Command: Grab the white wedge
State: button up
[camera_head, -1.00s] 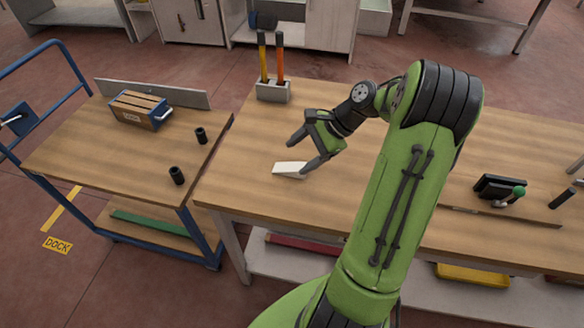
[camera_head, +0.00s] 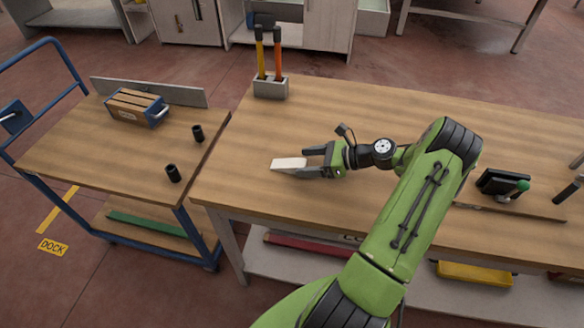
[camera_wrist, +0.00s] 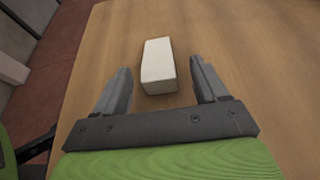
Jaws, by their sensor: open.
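The white wedge (camera_head: 288,164) lies on the wooden workbench top (camera_head: 250,190), near its left end. It also shows in the wrist view (camera_wrist: 158,64) as a pale block, its near end between the fingertips and most of it beyond them. My gripper (camera_head: 307,162) is low over the bench on the right side of the wedge, with its fingers pointing left. In the wrist view my gripper (camera_wrist: 161,80) is open, with a gap between each finger and the wedge.
A grey holder (camera_head: 270,88) with two handled tools stands at the bench's back edge. A blue cart (camera_head: 95,165) at left carries a wooden box (camera_head: 137,107) and two black cylinders. A dark device (camera_head: 502,183) sits at right. Bench around the wedge is clear.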

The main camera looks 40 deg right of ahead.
aim_at(300, 163)
jog(key=b+x, duration=0.1)
jog(key=x, duration=0.4)
jog(key=shift+a, duration=0.2)
jog(key=shift+r, duration=0.1)
